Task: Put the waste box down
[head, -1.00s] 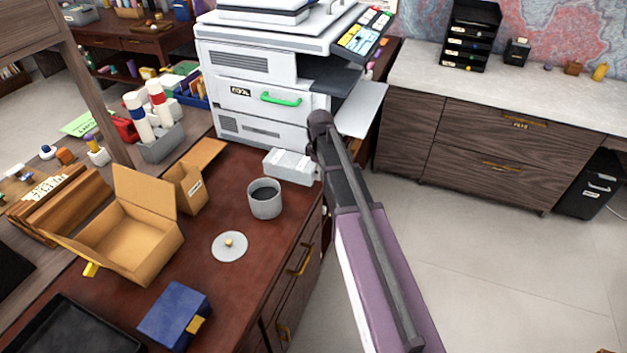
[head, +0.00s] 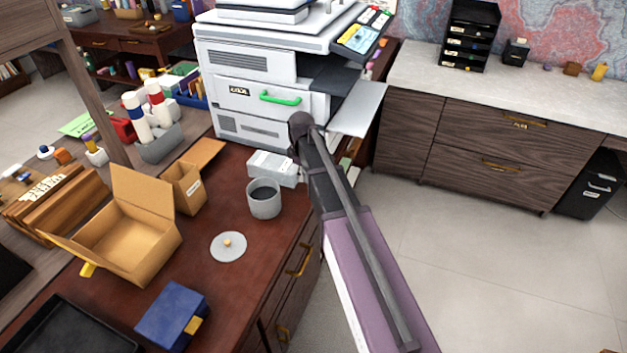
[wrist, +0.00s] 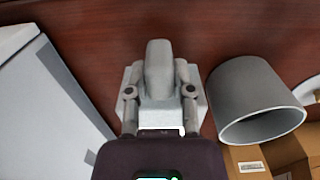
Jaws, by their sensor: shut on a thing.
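The waste box, a small pale grey-white box (head: 272,168), is at the desk's back edge, between the printer and the grey cup in the head view. In the wrist view the box (wrist: 160,114) is between the fingers of my gripper (wrist: 160,80), which is shut on it. A raised grey part stands up in its middle. The box is over the red-brown desk top (head: 215,190); I cannot tell whether its underside touches. In the head view my arm hides the fingers.
The grey cup (head: 264,198) stands close to the box, also at right in the wrist view (wrist: 255,100). The white printer (head: 255,95) is behind. A round grey lid (head: 228,247), an open cardboard box (head: 130,240) and a blue box (head: 172,315) occupy the desk.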

